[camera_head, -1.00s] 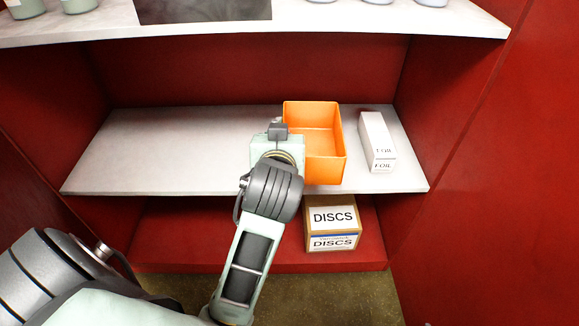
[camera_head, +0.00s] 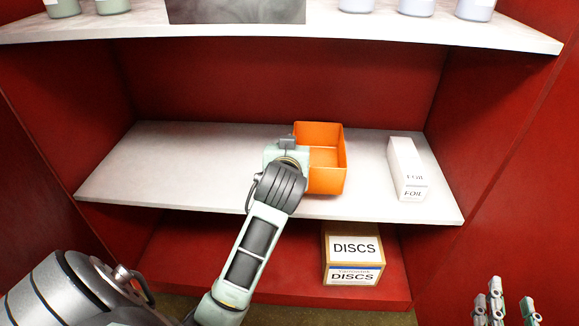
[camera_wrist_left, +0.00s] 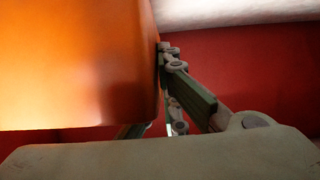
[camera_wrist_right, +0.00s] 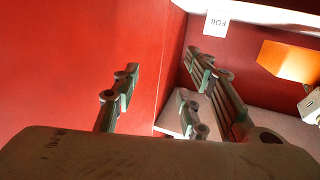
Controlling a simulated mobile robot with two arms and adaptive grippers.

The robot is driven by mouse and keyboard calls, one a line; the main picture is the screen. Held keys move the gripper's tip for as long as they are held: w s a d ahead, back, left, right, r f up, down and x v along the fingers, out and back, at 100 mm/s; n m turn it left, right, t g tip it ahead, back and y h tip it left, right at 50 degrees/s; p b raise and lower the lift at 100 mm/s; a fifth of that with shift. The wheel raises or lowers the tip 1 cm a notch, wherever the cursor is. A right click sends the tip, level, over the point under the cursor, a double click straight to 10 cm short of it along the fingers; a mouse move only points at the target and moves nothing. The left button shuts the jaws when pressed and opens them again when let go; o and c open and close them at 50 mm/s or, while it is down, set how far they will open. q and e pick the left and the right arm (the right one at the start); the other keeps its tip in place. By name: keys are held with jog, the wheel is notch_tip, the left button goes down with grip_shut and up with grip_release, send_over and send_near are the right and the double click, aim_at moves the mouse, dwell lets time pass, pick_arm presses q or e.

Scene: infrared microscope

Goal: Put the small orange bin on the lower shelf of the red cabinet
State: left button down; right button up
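The small orange bin (camera_head: 325,182) is at the lower white shelf (camera_head: 150,165) of the red cabinet (camera_head: 280,85), right of the shelf's middle. It is upright, open side up. I cannot tell whether it rests on the shelf or hangs just above it. My left gripper is at the bin's left side, its fingers hidden by my wrist in the head view. In the left wrist view its fingers (camera_wrist_left: 168,62) are closed at the edge of the bin (camera_wrist_left: 75,65), which fills the upper left. My right gripper (camera_head: 511,297) is open and empty at the lower right.
A white FOIL box (camera_head: 407,170) stands on the shelf to the right, with a gap to the bin. A DISCS box (camera_head: 353,258) sits in the bottom compartment. The upper shelf (camera_head: 340,33) holds several jars. The shelf's left part is bare.

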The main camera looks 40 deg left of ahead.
pick_arm(q)
jog(key=f, duration=0.1)
jog(key=a+f+b, duration=0.1)
jog(key=f, duration=0.1)
jog(key=w+f+b, duration=0.1)
jog(key=f, duration=0.1)
jog(key=shift+w+a, duration=0.1)
jog(key=shift+a, duration=0.25)
jog(key=shift+f, duration=0.1)
pick_arm(e)
jog(key=s+r+t+y, duration=0.2)
jog(key=r+t, duration=0.5)
jog(key=r, duration=0.6)
jog(key=shift+s+a+t+y, duration=0.3)
jog(key=shift+s+a+y, duration=0.15)
jog(key=shift+s, duration=0.2)
jog(key=shift+r, duration=0.1)
pick_arm(q)
jog(key=shift+f, duration=0.15)
jog(key=c, duration=2)
grip_release()
